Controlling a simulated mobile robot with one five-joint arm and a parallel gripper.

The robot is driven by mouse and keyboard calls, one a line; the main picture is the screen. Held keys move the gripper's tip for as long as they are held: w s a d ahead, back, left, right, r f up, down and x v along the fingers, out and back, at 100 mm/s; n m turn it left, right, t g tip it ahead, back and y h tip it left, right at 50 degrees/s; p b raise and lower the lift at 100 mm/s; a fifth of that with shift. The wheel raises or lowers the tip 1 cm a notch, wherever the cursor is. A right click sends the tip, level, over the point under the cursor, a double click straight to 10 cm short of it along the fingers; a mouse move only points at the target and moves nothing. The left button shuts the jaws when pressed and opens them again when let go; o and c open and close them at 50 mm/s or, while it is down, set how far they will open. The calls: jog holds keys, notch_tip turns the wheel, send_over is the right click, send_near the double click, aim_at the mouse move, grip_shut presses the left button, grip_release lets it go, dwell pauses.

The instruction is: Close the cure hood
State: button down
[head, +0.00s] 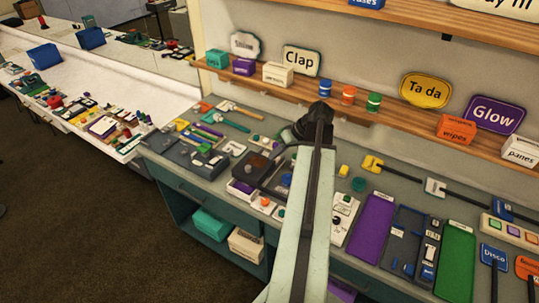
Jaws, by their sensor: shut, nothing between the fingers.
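My arm reaches up from the bottom middle over the booth counter, and my gripper (288,137) is at its far end, dark and small in the picture. It is shut and empty. Below and left of it on the counter is a dark box with a brownish panel (256,164), which may be the cure hood. A dark tray-like part with a blue item (286,179) lies beside it, partly hidden by my arm. I cannot tell how far the hood is open, or whether my gripper touches it.
Tools and a grey case (192,153) lie left on the counter. Right of my arm are a purple panel (372,228), a green panel (455,262) and sign sticks. A wooden shelf (385,125) with signs and small boxes runs behind. Open floor is at lower left.

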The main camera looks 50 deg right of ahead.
jog(key=w+d, duration=0.2)
jog(key=d, duration=0.4)
jog(key=b, duration=0.9)
send_near(258, 169)
jog(key=w+f, duration=0.2)
jog(key=f, duration=0.1)
jog(key=w+f, duration=0.1)
jog(key=shift+w+d+f, duration=0.25)
jog(key=shift+d+f, duration=0.1)
jog(key=shift+d, duration=0.05)
jog(key=a, duration=0.1)
jog(key=w+a, duration=0.1)
jog(key=a, duration=0.1)
jog(key=shift+w+a+r, duration=0.1)
jog(key=shift+w+a, duration=0.05)
jog(key=shift+a, duration=0.05)
jog(key=shift+w+a, duration=0.2)
jog(key=shift+a, duration=0.15)
